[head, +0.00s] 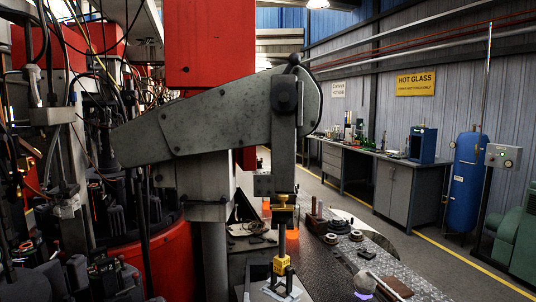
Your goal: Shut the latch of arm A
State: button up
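A yellow piece with dark prongs (281,264) is at the bottom, over a grey tray-like part. I cannot make out a latch or whether one is open or shut. I see nothing that I can surely call my gripper.
Dense machinery with cables and dark moulds (95,280) fills the left, around a red drum (165,255). A dark bench (310,262) with small parts is at lower middle. A workbench (395,190), a blue tank (465,180) and a green machine (516,240) line the right wall.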

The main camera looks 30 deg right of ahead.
aim_at(283, 198)
jog(key=u, duration=0.55)
jog(key=k, duration=1.25)
jog(key=i, duration=0.55)
jog(key=z, duration=0.2)
